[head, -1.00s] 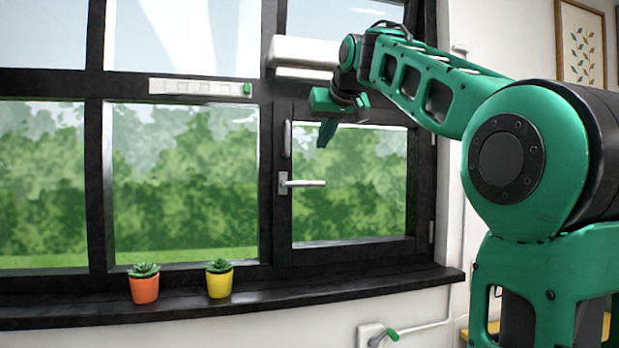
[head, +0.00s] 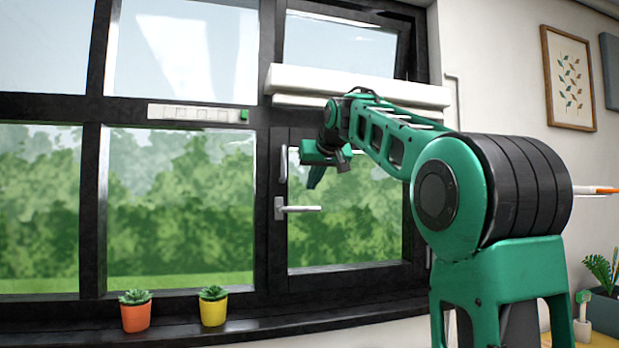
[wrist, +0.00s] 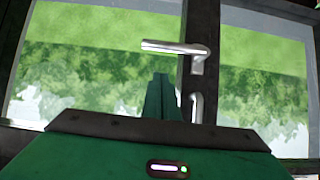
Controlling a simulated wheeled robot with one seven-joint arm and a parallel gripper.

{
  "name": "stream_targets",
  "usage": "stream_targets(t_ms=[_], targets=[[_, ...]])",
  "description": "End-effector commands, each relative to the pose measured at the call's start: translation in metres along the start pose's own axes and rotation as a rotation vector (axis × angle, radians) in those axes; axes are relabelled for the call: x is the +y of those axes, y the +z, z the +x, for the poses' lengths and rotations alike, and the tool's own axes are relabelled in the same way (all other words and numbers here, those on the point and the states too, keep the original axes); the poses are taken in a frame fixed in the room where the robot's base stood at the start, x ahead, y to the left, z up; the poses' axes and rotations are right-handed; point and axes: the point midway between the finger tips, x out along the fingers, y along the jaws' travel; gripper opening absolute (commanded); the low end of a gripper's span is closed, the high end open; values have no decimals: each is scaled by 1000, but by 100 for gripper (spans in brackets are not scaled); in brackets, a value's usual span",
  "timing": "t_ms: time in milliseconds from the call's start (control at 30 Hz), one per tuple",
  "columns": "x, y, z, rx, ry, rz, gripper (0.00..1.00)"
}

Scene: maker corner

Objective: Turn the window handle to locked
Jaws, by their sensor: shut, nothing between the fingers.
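The window handle (head: 298,208) is a silver lever on the dark left frame of the right-hand window sash. It lies level, its free end to the right in the head view. The handle (wrist: 178,47) also shows in the wrist view, upside down, its lever to the left. My gripper (head: 312,184) is shut and empty, its fingers pointing down just above the lever in the head view. In the wrist view my gripper (wrist: 160,77) has its green fingers short of the lever, and no contact shows.
A vertical silver pull (head: 283,165) sits above the handle. A white box (head: 350,86) runs across the frame above my wrist. An orange pot (head: 135,318) and a yellow pot (head: 213,312) stand on the dark sill (head: 262,322), left of the handle.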

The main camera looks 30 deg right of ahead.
Motion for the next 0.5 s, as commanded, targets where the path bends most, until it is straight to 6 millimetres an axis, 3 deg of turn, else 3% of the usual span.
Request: stream_targets(t_ms=[100, 300, 500], targets=[[0, 3, 21, -2, 0, 1, 0], [0, 21, 37, -1, 0, 0, 0], [0, 28, 43, 1, 0, -1, 0]])
